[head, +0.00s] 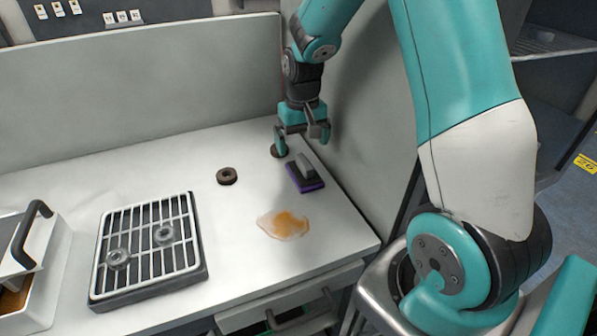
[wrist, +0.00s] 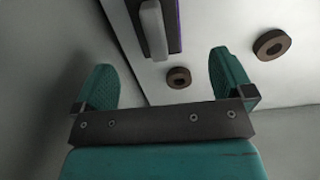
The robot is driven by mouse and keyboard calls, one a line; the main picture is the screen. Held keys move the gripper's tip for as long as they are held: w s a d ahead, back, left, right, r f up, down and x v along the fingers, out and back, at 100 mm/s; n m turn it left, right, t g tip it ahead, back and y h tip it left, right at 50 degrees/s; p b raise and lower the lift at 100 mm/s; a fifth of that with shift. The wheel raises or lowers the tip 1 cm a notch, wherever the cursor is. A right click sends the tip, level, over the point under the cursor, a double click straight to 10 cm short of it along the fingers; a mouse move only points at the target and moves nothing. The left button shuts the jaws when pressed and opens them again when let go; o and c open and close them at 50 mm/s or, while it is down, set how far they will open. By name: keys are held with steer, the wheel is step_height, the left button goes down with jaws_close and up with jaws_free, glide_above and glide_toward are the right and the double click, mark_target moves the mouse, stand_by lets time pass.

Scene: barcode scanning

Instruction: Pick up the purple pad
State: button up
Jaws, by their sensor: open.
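The purple pad (head: 304,178) lies on the counter, with a dark body, a purple edge and a grey handle on top. In the wrist view the pad's grey handle (wrist: 153,30) and a strip of its purple edge show at the top, cut off by the frame. My gripper (head: 302,144) is open and empty, above the counter just behind the pad. In the wrist view the fingers of my gripper (wrist: 160,80) are spread apart, with the pad ahead of them and not between the tips.
A brown ring (head: 227,176) lies left of the pad, and another (head: 278,151) lies near my gripper. An orange spill (head: 284,224) is in front of the pad. A rack (head: 150,250) with two grey rings stands at left. Walls (head: 345,110) rise behind and at right.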

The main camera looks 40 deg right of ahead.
mark_target(303, 160)
steer(key=f+p, duration=0.1)
steer(key=f, duration=0.7)
steer(key=shift+d, duration=0.2)
steer(key=c, duration=1)
